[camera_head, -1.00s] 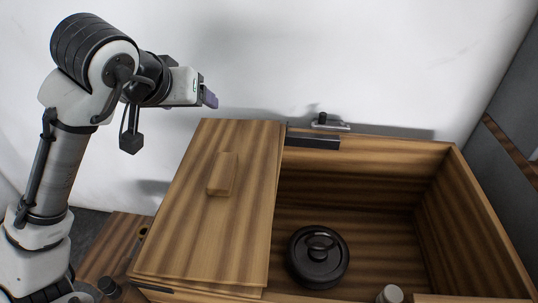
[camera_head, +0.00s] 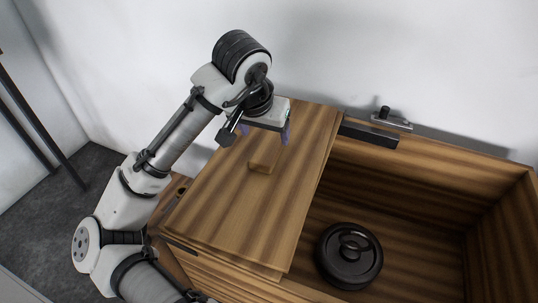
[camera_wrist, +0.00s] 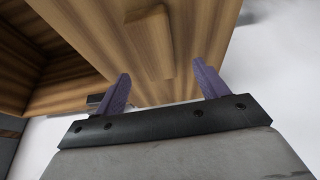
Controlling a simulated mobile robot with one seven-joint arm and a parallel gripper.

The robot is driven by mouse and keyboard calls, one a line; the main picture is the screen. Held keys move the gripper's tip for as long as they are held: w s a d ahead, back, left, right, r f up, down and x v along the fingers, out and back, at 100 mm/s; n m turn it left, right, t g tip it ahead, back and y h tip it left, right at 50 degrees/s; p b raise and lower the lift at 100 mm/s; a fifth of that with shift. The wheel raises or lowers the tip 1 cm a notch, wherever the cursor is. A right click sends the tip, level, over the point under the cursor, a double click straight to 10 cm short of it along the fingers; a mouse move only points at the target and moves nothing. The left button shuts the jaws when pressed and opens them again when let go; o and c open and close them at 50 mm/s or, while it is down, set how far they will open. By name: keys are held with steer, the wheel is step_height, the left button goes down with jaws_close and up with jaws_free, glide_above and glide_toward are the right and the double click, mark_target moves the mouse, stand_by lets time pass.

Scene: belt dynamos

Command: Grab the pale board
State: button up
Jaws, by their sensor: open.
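The pale board (camera_head: 235,220) is a flat wooden lid lying over the left part of a wooden box. A small raised wooden block (camera_head: 264,160), like a handle, sits on its top. My gripper (camera_head: 266,134) is open above the far part of the board, its purple fingers pointing down near the block. In the wrist view the block (camera_wrist: 151,42) lies on the board (camera_wrist: 198,28), beyond and between the spread fingertips of my gripper (camera_wrist: 162,76). Nothing is between the fingers. The exact height above the block is hard to tell.
The box's right part (camera_head: 420,205) is open, with a round black lidded pot (camera_head: 349,255) inside. A black bar (camera_head: 368,134) and a small metal fitting (camera_head: 392,118) are at the back rim. A white wall stands close behind.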

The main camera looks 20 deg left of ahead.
mark_target(269, 146)
steer(key=x, duration=0.5)
steer(key=shift+s+d+f, duration=0.1)
steer(key=shift+s+d, duration=0.1)
steer(key=shift+s, duration=0.05)
jaws_close()
